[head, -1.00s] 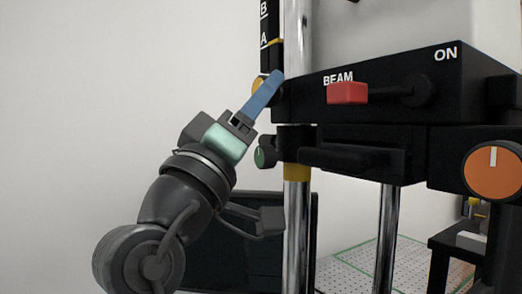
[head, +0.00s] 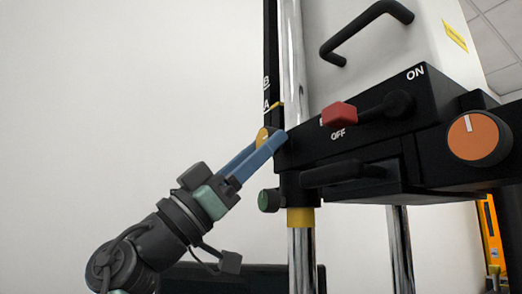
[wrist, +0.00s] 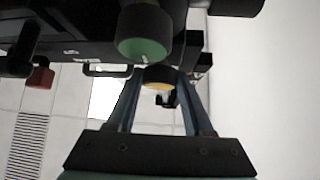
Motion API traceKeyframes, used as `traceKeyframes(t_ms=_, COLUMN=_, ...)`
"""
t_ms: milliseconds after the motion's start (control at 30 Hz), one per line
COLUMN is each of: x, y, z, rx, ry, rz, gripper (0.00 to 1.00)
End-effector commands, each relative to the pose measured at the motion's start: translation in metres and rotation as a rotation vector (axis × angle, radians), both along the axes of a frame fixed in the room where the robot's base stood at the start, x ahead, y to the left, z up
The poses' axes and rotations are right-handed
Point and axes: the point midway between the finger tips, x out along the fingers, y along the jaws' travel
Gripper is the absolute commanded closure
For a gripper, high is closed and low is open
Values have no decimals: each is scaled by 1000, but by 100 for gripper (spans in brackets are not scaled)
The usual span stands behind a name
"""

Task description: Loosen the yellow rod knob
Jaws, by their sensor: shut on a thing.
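The yellow rod knob (head: 263,136) sits at the left side of the black carriage, beside the chrome rod. Its yellow face also shows in the wrist view (wrist: 158,86), between the two fingers. My gripper (head: 270,141) reaches up from the lower left with its blue fingers around the knob. In the wrist view my gripper (wrist: 159,78) has one finger on each side of it. It is shut on the yellow knob. The near finger hides part of the knob in the head view.
A green knob (head: 269,200) sits just below, near a yellow collar (head: 300,217) on the rod. A red-tipped lever (head: 339,113), a black handle (head: 340,174) and an orange dial (head: 479,137) stick out of the carriage. Free room lies to the left.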

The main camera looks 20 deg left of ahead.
Motion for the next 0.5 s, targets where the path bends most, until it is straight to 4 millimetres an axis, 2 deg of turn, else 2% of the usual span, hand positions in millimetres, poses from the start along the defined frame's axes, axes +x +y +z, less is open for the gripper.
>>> traceKeyframes(t_ms=500, x=2, y=-1, z=-2, rx=40, ry=-23, rz=2, gripper=100)
